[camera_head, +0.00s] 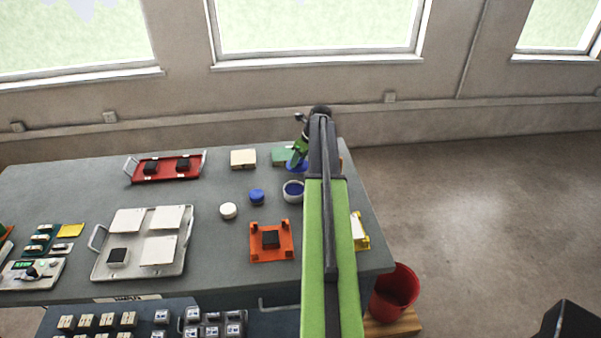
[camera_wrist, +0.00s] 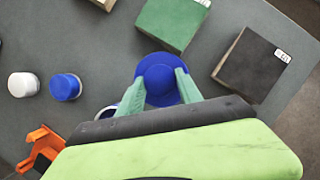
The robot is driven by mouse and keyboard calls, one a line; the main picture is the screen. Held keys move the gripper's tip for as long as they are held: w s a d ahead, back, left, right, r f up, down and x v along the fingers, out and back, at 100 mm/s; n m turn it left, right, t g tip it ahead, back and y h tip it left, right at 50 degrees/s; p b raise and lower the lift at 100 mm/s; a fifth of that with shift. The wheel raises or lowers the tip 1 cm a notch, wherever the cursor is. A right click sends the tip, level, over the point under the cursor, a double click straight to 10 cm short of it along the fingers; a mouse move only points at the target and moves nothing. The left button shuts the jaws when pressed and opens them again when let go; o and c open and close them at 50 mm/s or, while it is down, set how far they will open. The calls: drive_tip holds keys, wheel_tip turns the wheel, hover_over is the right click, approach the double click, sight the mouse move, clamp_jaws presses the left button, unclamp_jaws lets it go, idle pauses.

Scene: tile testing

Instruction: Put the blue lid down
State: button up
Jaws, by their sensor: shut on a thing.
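My gripper (camera_head: 299,157) is shut on the blue lid (camera_head: 295,167), over the far right part of the grey table. In the wrist view the lid (camera_wrist: 158,75) is a round blue disc with a raised middle, held between the two green fingers of my gripper (camera_wrist: 161,88). I cannot tell whether the lid touches the table. A round white pot (camera_head: 293,196) with a blue inside stands just in front of the lid. In the wrist view this pot (camera_wrist: 107,112) is mostly hidden by a finger and my arm.
A green block (camera_head: 280,157) and a dark block (camera_wrist: 248,65) stand near the lid. A blue jar (camera_head: 257,197), a white jar (camera_head: 228,211) and an orange fixture (camera_head: 285,252) are nearby. A red tray (camera_head: 142,177) and a pale tray (camera_head: 184,262) lie left. The table's right edge is close.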

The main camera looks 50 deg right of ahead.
sight(301, 161)
drive_tip(key=shift+f+b, duration=2)
drive_tip(key=shift+b, duration=0.05)
drive_tip(key=o, duration=1.3)
drive_tip(key=shift+r, duration=0.15)
drive_tip(key=shift+r+p, duration=0.35)
drive_tip(key=shift+p, duration=0.15)
drive_tip(key=p+v, duration=1)
drive_tip(key=v, duration=0.1)
drive_tip(key=shift+s+r+p, duration=0.2)
drive_tip(key=shift+r+p, duration=0.1)
drive_tip(key=shift+p, duration=0.05)
